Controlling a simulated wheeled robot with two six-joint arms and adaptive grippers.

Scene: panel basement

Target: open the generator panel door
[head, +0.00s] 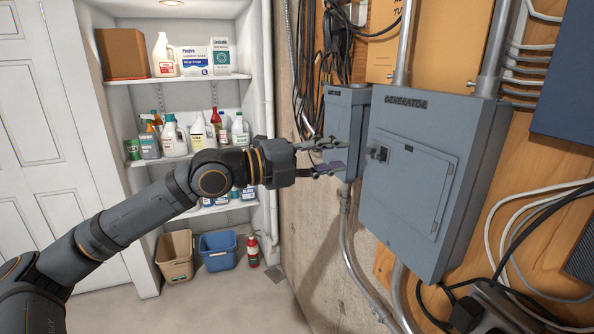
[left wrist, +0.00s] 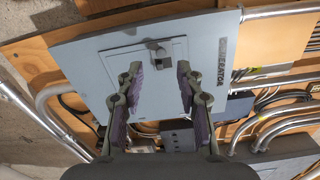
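The generator panel (head: 470,165) is a grey-blue metal box marked GENERATOR on the wall at the right. Its door (head: 415,190) looks shut, and a small dark latch (head: 381,153) sits near the door's left edge. My left gripper (head: 338,156) is open and empty, left of the latch and pointing toward it. In the left wrist view, the panel (left wrist: 80,65) fills the upper middle. The latch (left wrist: 157,50) shows between and just beyond the two spread fingertips of my left gripper (left wrist: 158,70), seemingly untouched. My right gripper is in neither view.
A smaller grey box (head: 343,115) is mounted left of the panel, close behind my left gripper. Conduits (head: 350,240) and cables run below and around the boxes. Shelves with bottles (head: 174,135) stand at the back left. Two bins (head: 216,252) and a red extinguisher (head: 252,250) stand on the floor.

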